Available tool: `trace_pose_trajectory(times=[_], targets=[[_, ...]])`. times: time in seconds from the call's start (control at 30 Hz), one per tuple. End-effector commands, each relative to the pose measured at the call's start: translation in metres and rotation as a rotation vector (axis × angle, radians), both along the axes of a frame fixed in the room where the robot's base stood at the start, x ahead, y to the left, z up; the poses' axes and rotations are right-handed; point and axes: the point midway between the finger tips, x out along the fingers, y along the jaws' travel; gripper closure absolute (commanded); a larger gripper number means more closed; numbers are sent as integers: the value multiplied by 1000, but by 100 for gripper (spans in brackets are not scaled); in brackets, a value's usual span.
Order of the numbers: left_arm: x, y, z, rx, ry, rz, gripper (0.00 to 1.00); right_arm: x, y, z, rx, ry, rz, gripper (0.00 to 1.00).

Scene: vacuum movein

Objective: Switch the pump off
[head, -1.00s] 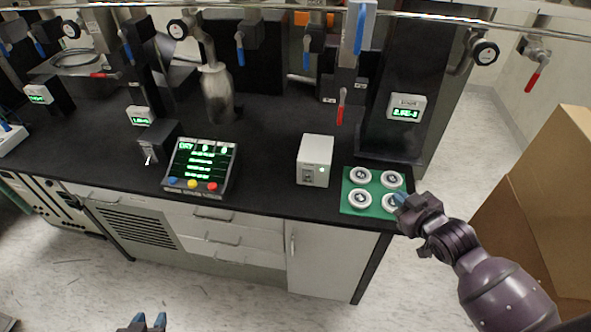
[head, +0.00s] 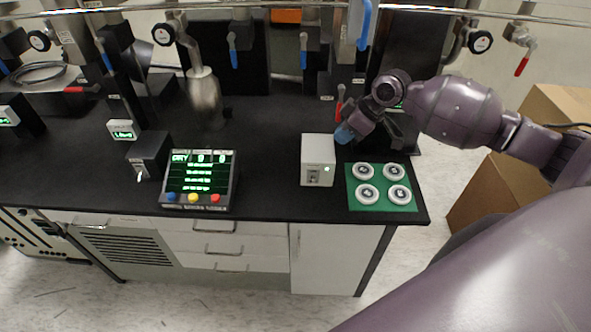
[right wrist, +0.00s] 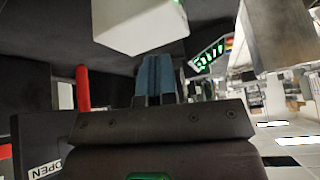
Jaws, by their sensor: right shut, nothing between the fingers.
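A white box (head: 318,162) with a switch on its front and a small green light stands on the black bench. My right gripper (head: 345,133) is shut and empty, with blue fingertips beside the white box's upper right edge. The right wrist view shows the shut blue fingers (right wrist: 155,78) near the white box (right wrist: 138,22); contact is unclear. My left gripper is out of view.
A console (head: 199,178) with a green screen and coloured buttons sits left of the white box. A green mat (head: 381,203) with several round white pieces lies right. A red-handled valve (head: 340,100) hangs behind. Cardboard boxes (head: 490,190) stand right of the bench.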

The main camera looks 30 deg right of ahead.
Motion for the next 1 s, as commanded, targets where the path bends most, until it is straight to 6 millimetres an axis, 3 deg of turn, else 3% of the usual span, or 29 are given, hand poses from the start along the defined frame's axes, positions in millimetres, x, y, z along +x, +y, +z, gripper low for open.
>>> trace_pose_trajectory(times=[0.3,0.77,1.0], targets=[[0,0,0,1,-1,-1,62,-30,11,-5,57,157,131,100],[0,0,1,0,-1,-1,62,-30,13,-9,52,150,141,100],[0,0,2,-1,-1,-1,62,-25,27,-34,54,151,140,100]])
